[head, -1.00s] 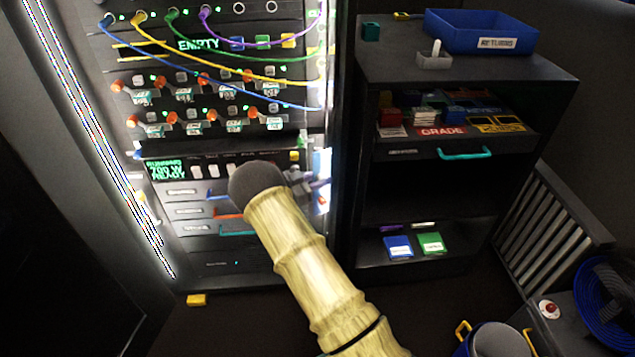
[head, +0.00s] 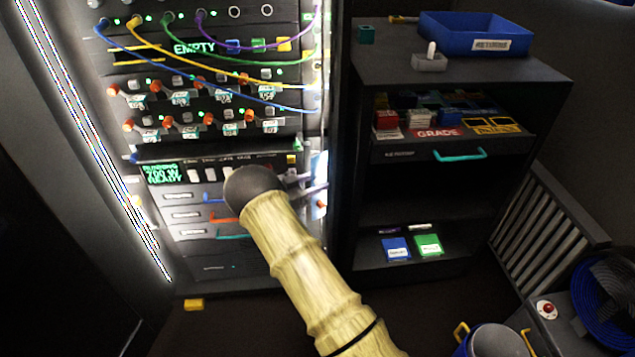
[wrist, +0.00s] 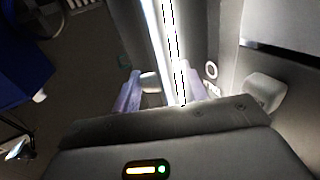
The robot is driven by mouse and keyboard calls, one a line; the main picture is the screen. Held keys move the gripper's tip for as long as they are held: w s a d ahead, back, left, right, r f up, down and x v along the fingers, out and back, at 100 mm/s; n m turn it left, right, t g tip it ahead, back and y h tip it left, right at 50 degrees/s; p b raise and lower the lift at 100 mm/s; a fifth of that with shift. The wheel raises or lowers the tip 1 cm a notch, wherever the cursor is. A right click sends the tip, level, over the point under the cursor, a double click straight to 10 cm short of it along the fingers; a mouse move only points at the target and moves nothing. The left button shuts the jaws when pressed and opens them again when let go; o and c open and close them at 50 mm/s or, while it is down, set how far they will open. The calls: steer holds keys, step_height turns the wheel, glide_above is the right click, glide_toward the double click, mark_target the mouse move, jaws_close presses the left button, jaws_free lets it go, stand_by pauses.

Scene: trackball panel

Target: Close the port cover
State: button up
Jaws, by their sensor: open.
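My gripper (head: 312,187) is beside the right edge of the rack, partly hidden behind my own arm in the head view. In the wrist view my gripper (wrist: 160,92) has its two purple fingers apart, with a bright light strip (wrist: 165,45) and a small pale knob (wrist: 150,82) showing between or just beyond them. Contact cannot be told.
The rack (head: 215,255) holds cables, orange knobs and small drawers. A grey block (wrist: 265,90) sticks out at the right of the wrist view. A dark shelf unit (head: 455,175) with a blue returns bin (head: 475,35) stands right of the rack. A yellow block (head: 194,305) lies on the floor.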

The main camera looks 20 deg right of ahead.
steer(key=s+a+p, duration=0.1)
steer(key=s+a, duration=0.2)
steer(key=a, duration=1.3)
steer(key=shift+s+a, duration=0.15)
steer(key=shift+a, duration=0.15)
steer(key=shift+f, duration=0.1)
